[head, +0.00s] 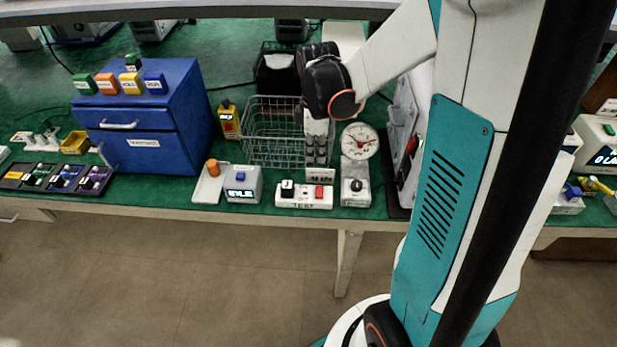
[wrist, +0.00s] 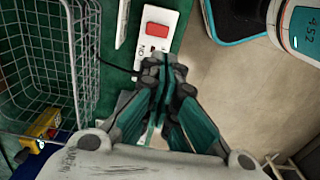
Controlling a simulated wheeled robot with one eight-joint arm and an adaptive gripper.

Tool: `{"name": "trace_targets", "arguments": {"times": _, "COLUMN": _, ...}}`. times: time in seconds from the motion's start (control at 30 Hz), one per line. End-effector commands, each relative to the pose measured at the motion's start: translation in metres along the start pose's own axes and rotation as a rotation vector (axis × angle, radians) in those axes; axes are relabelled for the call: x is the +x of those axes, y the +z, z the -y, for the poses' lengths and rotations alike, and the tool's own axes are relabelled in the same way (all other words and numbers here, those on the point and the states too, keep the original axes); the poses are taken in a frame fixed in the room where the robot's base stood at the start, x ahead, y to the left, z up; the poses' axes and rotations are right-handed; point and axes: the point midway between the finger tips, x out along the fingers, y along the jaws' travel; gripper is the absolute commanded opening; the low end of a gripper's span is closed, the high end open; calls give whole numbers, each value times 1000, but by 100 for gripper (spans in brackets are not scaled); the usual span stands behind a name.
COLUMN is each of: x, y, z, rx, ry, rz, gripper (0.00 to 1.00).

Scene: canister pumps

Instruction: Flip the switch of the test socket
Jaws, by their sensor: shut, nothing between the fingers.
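The test socket (head: 304,196) is a white strip marked TEST near the bench's front edge. A black plug (head: 287,188) sits in its left part, and its red switch (head: 319,192) is on the right. In the wrist view the red switch (wrist: 157,29) shows on the white socket (wrist: 169,20), just beyond my fingertips. My gripper (wrist: 163,65) is shut and empty, covering part of the socket there. In the head view my gripper (head: 317,158) points down behind the socket; I cannot tell whether it touches anything.
A wire basket (head: 268,140) stands behind and left, also large in the wrist view (wrist: 45,45). A round dial gauge (head: 360,141) and a knob box (head: 356,191) are on the right. A display box (head: 242,190) is on the left. The floor in front is free.

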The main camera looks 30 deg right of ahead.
Motion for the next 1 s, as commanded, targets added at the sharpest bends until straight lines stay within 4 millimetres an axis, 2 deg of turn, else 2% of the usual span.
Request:
{"name": "trace_targets", "arguments": {"times": 0.27, "x": 0, "y": 0, "z": 0, "rx": 0, "ry": 0, "rz": 0, "gripper": 0}}
{"name": "trace_targets", "arguments": {"times": 0.43, "x": 11, "y": 0, "z": 0, "rx": 1, "ry": 0, "rz": 0, "gripper": 0}}
{"name": "trace_targets", "arguments": {"times": 1.0, "x": 115, "y": 0, "z": 0, "rx": 1, "ry": 1, "rz": 0, "gripper": 0}}
